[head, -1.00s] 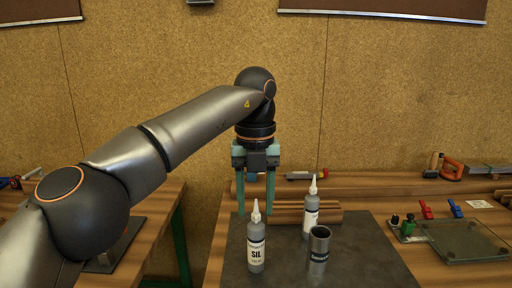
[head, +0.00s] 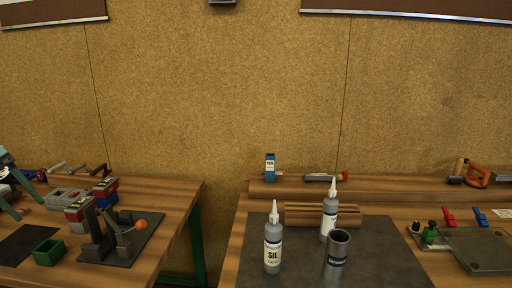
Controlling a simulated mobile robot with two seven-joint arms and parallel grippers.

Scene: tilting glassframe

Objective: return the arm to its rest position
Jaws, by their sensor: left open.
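My left gripper (head: 30,208) shows at the far left edge of the head view, partly cut off by the frame. Its two green fingers are apart with nothing between them, over the left part of the left bench (head: 170,208). The rest of my left arm is outside the picture. My right gripper is not in view.
On the right bench, two white-nozzled bottles (head: 273,248) (head: 329,218) and a grey cylinder (head: 337,255) stand on a dark mat (head: 385,262). A glass plate fixture (head: 485,250) lies at right. A green box (head: 49,252) and grey stand (head: 122,240) are at left.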

